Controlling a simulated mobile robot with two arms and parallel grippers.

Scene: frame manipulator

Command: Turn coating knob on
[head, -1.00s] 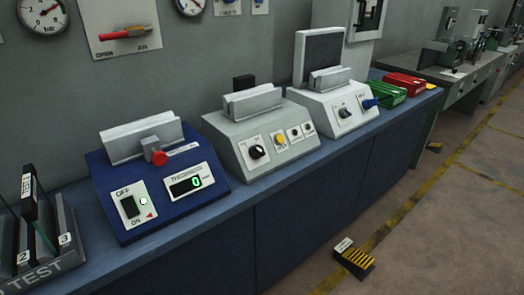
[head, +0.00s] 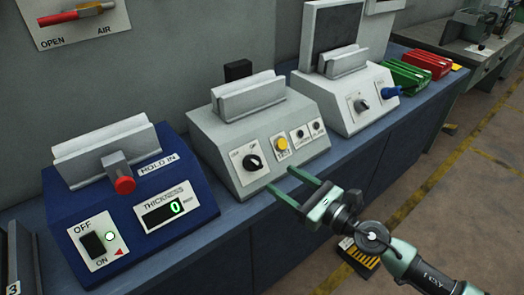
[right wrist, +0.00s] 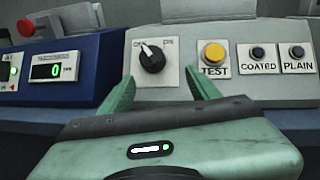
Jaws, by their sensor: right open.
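A black rotary knob (head: 253,161) sits on a white plate on the sloped front of the middle grey machine (head: 222,152). In the right wrist view the knob (right wrist: 152,57) has a white pointer line tilted to the upper left, toward the left of two labels. My right gripper (head: 280,179) is open and empty, its green fingers pointing at the machine's front, just below and to the right of the knob. In the right wrist view the knob is ahead of and between the fingertips (right wrist: 160,78), apart from them. My left gripper is not in view.
Beside the knob are a yellow TEST button (right wrist: 214,53) and small COATED and PLAIN buttons. A blue machine (head: 65,205) with a red knob (head: 125,185) stands left. A white machine (head: 335,113) with another knob (head: 361,105) stands right. Green and red pieces lie beyond it.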

